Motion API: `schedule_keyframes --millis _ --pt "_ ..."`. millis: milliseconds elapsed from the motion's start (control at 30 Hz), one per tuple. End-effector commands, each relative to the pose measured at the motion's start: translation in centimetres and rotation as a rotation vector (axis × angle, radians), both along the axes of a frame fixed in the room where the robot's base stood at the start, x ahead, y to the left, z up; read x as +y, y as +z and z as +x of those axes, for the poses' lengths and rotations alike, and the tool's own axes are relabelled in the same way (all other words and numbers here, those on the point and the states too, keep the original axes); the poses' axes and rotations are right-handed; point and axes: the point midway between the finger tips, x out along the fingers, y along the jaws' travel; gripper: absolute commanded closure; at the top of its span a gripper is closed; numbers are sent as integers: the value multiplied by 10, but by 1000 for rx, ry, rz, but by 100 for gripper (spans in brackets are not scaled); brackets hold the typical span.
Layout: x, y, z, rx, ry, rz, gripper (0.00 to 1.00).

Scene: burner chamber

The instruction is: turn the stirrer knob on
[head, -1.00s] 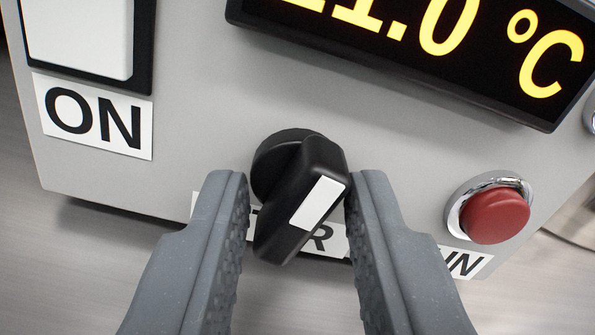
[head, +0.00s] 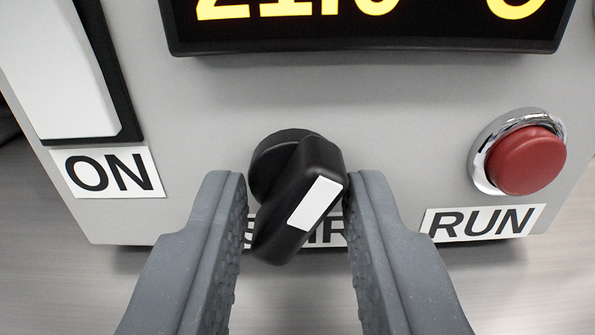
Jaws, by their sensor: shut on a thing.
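The stirrer knob (head: 290,205) is black with a white pointer mark, and stands out from the grey panel in the middle of the head view. Its bar slants from upper right to lower left in the picture. My gripper (head: 297,195) has one grey ribbed finger on each side of the knob and is shut on it. The right finger touches the knob's edge near the white mark. The knob and fingers partly hide the label (head: 335,231) below, of which only some letters show.
A red RUN button (head: 526,160) with a chrome ring is at the right, above its RUN label (head: 482,221). A white rocker switch (head: 60,75) is at the upper left, above an ON label (head: 107,172). A display (head: 370,25) with yellow digits is above the knob.

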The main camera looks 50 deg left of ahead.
Motion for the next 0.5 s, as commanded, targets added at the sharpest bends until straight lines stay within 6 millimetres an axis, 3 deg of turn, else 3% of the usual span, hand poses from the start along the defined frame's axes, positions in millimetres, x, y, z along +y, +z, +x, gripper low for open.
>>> schedule_keyframes --millis 500 --pt "-1 4 2 125 -4 105 100"
